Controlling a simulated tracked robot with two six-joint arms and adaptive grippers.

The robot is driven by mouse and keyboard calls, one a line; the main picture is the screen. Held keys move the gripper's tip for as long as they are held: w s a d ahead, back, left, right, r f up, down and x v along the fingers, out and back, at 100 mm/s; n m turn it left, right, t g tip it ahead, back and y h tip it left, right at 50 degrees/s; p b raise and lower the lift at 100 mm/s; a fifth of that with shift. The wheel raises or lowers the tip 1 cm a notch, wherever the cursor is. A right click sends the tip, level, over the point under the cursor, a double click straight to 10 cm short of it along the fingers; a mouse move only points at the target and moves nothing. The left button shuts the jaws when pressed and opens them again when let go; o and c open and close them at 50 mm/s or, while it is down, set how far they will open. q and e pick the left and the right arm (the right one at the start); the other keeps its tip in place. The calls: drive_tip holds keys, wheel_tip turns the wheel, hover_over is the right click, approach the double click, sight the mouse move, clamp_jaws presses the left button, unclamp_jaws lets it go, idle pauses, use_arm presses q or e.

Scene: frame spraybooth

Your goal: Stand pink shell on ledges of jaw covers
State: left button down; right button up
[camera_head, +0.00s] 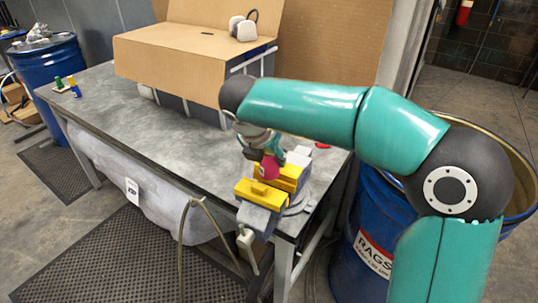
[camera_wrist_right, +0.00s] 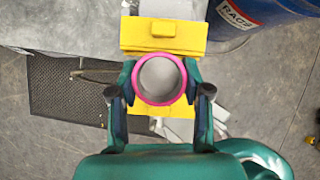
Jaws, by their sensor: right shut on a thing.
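The pink shell (camera_head: 267,169) is held by my right gripper (camera_head: 262,154) above the vise, in the head view. In the right wrist view my right gripper (camera_wrist_right: 160,82) has its fingers on both sides of the shell, whose round pink rim (camera_wrist_right: 159,104) faces the camera. The yellow jaw covers sit on the vise jaws; the near one (camera_head: 259,194) and far one (camera_head: 291,175) show in the head view. In the right wrist view one cover (camera_wrist_right: 163,46) is clear and the other is mostly hidden. I cannot tell whether the shell touches the ledges. My left gripper is out of view.
The vise (camera_head: 258,219) is at the right front corner of the grey bench (camera_head: 165,140). A cardboard-covered box (camera_head: 170,60) carries a headset (camera_head: 243,26). Blue drums stand left (camera_head: 50,75) and right (camera_head: 350,270). A hose (camera_head: 184,235) hangs at the bench front.

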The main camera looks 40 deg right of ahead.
sight(266, 163)
drive_tip(key=shift+f+b, duration=0.8)
drive_tip(key=shift+f, duration=0.85)
drive_tip(key=o, duration=1.4)
drive_tip(key=shift+a+r, duration=0.1)
drive_tip(key=v, duration=1.1)
drive_tip(key=shift+a+r, duration=0.2)
drive_tip(key=shift+r, duration=0.1)
drive_tip(key=shift+s, duration=0.15)
